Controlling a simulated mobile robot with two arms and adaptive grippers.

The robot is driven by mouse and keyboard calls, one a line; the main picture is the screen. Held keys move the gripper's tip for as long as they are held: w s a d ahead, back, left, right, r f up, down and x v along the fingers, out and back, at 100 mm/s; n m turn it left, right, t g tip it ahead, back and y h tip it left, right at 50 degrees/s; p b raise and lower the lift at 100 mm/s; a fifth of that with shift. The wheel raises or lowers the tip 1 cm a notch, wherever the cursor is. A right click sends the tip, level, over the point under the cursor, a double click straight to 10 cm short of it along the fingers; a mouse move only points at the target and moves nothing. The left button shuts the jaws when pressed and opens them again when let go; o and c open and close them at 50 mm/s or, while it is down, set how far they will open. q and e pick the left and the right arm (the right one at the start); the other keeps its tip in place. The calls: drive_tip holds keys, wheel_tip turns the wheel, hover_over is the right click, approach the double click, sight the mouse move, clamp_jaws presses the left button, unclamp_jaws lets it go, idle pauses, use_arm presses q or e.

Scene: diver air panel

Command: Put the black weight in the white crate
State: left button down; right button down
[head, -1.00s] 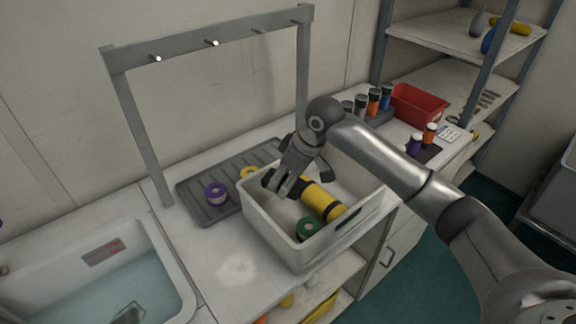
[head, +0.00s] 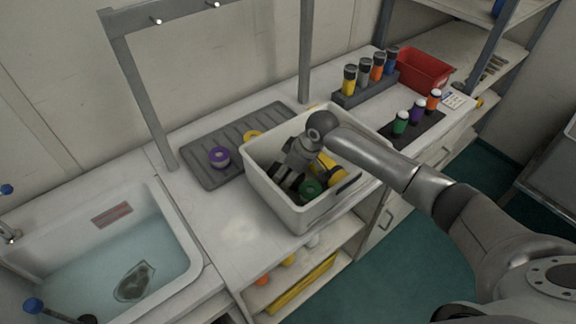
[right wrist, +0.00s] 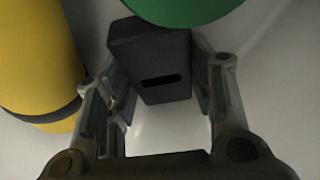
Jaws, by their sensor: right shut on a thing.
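The white crate (head: 268,198) stands on the counter. My right gripper (head: 290,180) reaches down inside it, near its left part. In the right wrist view the black weight (right wrist: 152,62), a dark block with a slot, sits between the fingers of my right gripper (right wrist: 160,82), which is shut on it. The weight is low in the crate, close to the green roll (right wrist: 185,8); I cannot tell whether it touches the floor. In the head view the gripper mostly hides the weight. My left gripper is not in view.
The crate also holds a yellow cylinder (head: 327,166) and the green roll (head: 311,189). A grey ribbed mat (head: 200,142) with purple (head: 219,157) and yellow rolls lies behind. A sink (head: 186,245) is at left. A red bin (head: 423,70) and bottles stand at back right.

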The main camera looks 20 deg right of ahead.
drive_tip(key=shift+w+r, duration=0.15)
drive_tip(key=shift+r, duration=0.1)
drive_tip(key=c, duration=0.9)
unclamp_jaws()
drive_tip(key=shift+s+f, duration=0.2)
drive_tip(key=shift+f, duration=0.05)
drive_tip(key=shift+r, duration=0.1)
drive_tip(key=b+v, duration=0.1)
drive_tip(key=v, duration=1.1)
